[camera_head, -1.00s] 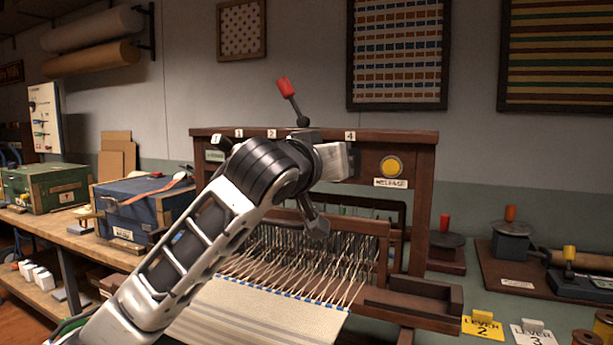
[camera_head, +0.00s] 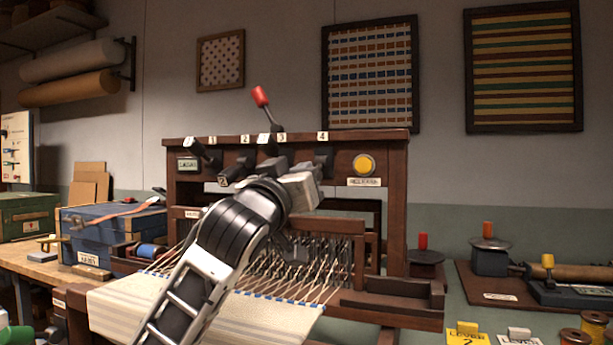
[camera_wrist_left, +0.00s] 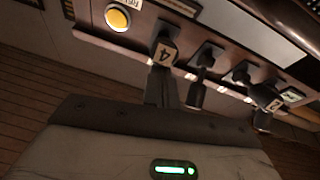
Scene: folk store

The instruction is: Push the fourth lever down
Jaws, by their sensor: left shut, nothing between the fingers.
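The wooden loom frame (camera_head: 390,225) carries a row of dark levers under number labels 1 to 4. The fourth lever (camera_head: 322,163) is below label 4, its lower part hidden by my arm. In the left wrist view, a dark block marked 4 (camera_wrist_left: 165,52) is just beyond my fingers. A lever with a red knob (camera_head: 260,97) sticks up near label 3. My left gripper (camera_head: 308,172) is shut and empty in front of the panel, close to the fourth lever; contact cannot be told. Its fingers (camera_wrist_left: 162,88) also show in the left wrist view. My right gripper is not in view.
A yellow button (camera_head: 364,165) is right of the fourth lever; it also shows in the left wrist view (camera_wrist_left: 118,17). Threads and cream cloth (camera_head: 125,303) lie below my arm. A blue box (camera_head: 105,236) is at left. Yellow lever card (camera_head: 466,334) is at lower right.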

